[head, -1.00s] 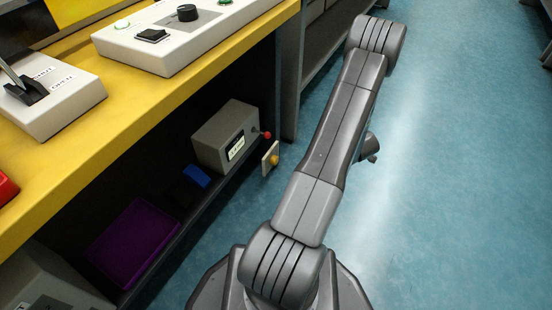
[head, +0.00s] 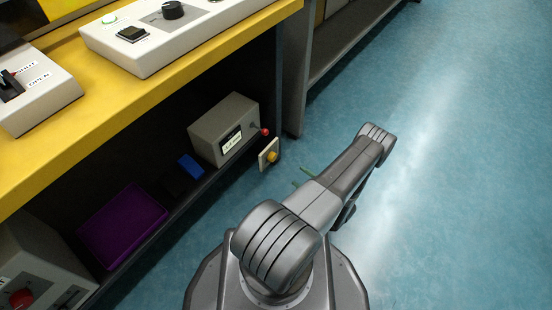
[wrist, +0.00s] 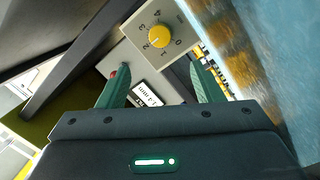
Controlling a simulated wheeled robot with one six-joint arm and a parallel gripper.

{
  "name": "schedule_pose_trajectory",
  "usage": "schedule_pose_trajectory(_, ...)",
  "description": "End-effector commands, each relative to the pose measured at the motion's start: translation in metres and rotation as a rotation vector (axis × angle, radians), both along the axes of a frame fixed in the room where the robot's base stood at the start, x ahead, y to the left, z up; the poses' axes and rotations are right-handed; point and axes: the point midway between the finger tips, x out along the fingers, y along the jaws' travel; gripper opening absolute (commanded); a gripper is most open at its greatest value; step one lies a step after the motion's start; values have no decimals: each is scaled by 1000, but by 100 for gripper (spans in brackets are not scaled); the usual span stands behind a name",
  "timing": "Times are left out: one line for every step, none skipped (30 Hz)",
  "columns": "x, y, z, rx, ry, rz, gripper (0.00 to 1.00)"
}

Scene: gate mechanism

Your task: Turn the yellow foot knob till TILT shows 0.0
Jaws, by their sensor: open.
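The yellow foot knob (head: 272,157) sits on a pale plate at the right end of the low shelf. In the wrist view the knob (wrist: 159,36) has a dial numbered 0 to 4 around it. The grey box (head: 222,128) beside it carries a small white display (head: 231,142); the display (wrist: 146,93) is tilted in the wrist view and its reading is too small to tell. My gripper (head: 302,177) is low, to the right of the knob and apart from it. Its green fingers (wrist: 159,72) are open and empty, with the knob beyond their tips.
A red-tipped lever (head: 264,131) sticks out of the grey box just above the knob. A purple tray (head: 122,226) and a blue item (head: 190,166) lie on the shelf. The yellow bench top (head: 180,85) overhangs it. The blue floor (head: 440,170) to the right is clear.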

Motion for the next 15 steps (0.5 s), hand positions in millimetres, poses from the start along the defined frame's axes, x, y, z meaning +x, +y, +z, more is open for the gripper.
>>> schedule_pose_trajectory(0, 2, 0, 3, -3, 2, 60)
schedule_pose_trajectory(1, 3, -1, 4, -5, 3, 60)
schedule_pose_trajectory(2, 5, -1, 4, -5, 4, 60)
schedule_pose_trajectory(4, 7, -1, 4, -5, 6, 60)
schedule_pose_trajectory(6, 9, -1, 3, -4, 6, 60)
schedule_pose_trajectory(9, 13, -1, 3, -4, 5, 60)
schedule_pose_trajectory(12, 16, -2, 3, -4, 7, 60)
schedule_pose_trajectory(15, 19, -2, 3, -4, 7, 60)
schedule_pose_trajectory(19, 24, -2, 2, -4, 8, 60)
schedule_pose_trajectory(22, 27, -2, 2, -3, 7, 60)
schedule_pose_trajectory(25, 31, -2, 2, -3, 7, 60)
schedule_pose_trajectory(29, 35, -2, 2, -3, 7, 60)
schedule_pose_trajectory(33, 39, -2, 2, -3, 7, 60)
schedule_pose_trajectory(36, 42, -2, 2, -3, 7, 60)
schedule_pose_trajectory(40, 47, -2, 2, -3, 7, 60)
